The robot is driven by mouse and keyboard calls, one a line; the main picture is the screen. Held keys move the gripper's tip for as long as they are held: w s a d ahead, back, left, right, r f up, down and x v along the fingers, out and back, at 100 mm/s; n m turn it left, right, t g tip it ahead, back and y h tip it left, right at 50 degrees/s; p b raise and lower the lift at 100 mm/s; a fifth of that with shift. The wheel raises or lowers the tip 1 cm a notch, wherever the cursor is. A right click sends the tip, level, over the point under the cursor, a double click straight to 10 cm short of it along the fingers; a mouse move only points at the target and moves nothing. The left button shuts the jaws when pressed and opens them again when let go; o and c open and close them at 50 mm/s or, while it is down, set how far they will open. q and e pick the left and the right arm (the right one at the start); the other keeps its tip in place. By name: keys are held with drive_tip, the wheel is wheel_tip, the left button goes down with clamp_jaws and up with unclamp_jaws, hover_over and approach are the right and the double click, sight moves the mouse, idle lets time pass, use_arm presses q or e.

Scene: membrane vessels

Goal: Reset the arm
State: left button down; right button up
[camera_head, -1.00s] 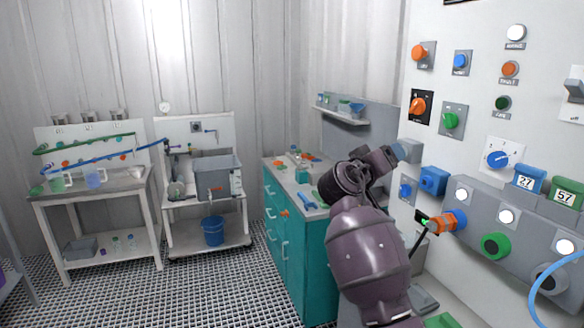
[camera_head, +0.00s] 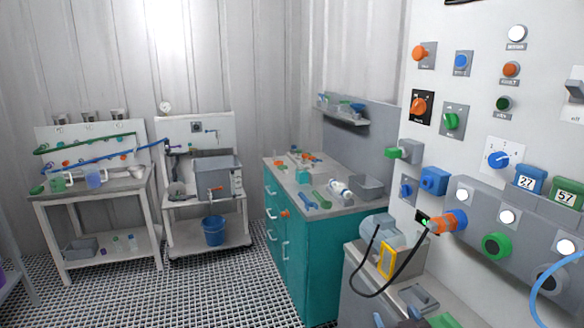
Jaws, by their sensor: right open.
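Neither of my arms nor grippers can be made out in the head view now. The place where my dark right arm was shows the wall panel (camera_head: 465,150) and the bench in full. A green knob on a grey block (camera_head: 404,151) sticks out from the panel's left edge, with nothing touching it. An orange connector with a blue ring (camera_head: 447,222) sits on the panel below, by a black cable.
A teal cabinet (camera_head: 320,250) carries small parts and a grey bin (camera_head: 369,186). A pump-like device with a yellow frame (camera_head: 388,260) stands at the front on a grey cabinet. Two white benches and a blue bucket (camera_head: 213,231) are at the left. The grid floor between is clear.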

drive_tip(key=s+d+f+m+g, duration=0.1)
drive_tip(key=s+d+f+g, duration=0.1)
drive_tip(key=s+f, duration=0.6)
drive_tip(key=s+d+f+g+h, duration=0.1)
drive_tip(key=s+d+f+g, duration=0.2)
drive_tip(key=s+f, duration=0.6)
drive_tip(key=s, duration=0.6)
drive_tip(key=shift+s+d+f+m, duration=0.25)
drive_tip(key=shift+s+d+m, duration=0.1)
drive_tip(key=shift+d+m, duration=0.05)
